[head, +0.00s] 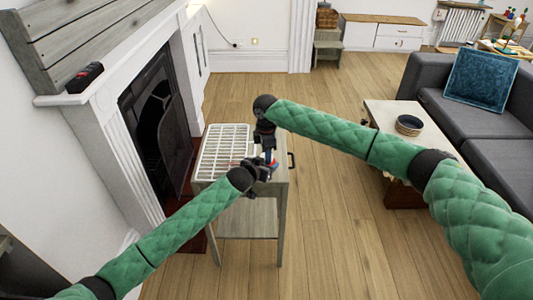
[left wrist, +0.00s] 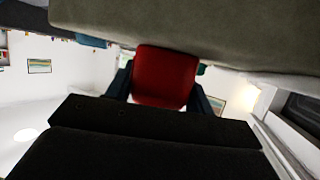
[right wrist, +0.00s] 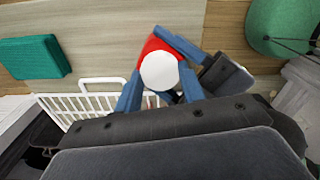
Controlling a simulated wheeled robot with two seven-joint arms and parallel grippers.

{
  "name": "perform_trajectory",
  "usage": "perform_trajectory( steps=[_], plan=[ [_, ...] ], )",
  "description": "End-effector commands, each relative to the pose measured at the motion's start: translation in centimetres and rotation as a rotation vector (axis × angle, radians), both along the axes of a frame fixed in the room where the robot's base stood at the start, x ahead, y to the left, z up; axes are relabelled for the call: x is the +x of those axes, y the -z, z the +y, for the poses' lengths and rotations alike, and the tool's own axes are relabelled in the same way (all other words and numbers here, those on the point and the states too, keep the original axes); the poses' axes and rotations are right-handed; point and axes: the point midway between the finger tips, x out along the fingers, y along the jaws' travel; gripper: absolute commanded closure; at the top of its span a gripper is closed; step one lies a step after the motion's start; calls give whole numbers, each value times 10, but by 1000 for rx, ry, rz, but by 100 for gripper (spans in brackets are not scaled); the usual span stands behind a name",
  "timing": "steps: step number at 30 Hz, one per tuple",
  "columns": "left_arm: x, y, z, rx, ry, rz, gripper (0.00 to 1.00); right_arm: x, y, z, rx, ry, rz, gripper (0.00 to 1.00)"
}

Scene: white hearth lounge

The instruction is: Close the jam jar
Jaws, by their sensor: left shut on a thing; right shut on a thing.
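The jam jar (right wrist: 150,46) has a red body and, in the right wrist view, a round white lid (right wrist: 160,71) facing the camera. My right gripper (right wrist: 160,80) has its blue fingers on either side of the lid. My left gripper (left wrist: 163,85) is shut on the red jar body (left wrist: 165,75), which fills the space between its fingers. In the head view, the right gripper (head: 268,148) is above the left gripper (head: 260,168), and they hide most of the jar. I cannot tell whether the lid is fully seated.
A small grey table (head: 246,194) stands below the grippers. A white wire rack (head: 222,150) covers its left part. The fireplace (head: 158,115) is close on the left. A coffee table (head: 390,115) with stacked bowls (head: 409,125) is right, before the sofa (head: 470,120). Open floor lies between.

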Motion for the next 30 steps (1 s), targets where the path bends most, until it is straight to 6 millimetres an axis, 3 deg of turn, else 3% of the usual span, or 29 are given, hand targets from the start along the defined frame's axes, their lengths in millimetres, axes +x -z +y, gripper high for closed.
perform_trajectory(
  steps=[5, 13, 14, 16, 30],
  plan=[
    [-1, 0, -1, -1, 2, 0, 100, 0, 0, 0, 0, 103, -1, 88],
    [-1, 0, -1, -1, 2, 0, 100, 1, 0, -1, 0, 108, -1, 88],
    [-1, 0, -1, -1, 2, 0, 100, 1, 0, -1, 0, 108, -1, 55],
    [-1, 0, -1, -1, 2, 0, 100, 1, 0, -1, 0, 107, -1, 41],
    [1, 0, 1, 0, -2, 1, 100, -2, 0, 1, 1, 103, 2, 39]
  ],
)
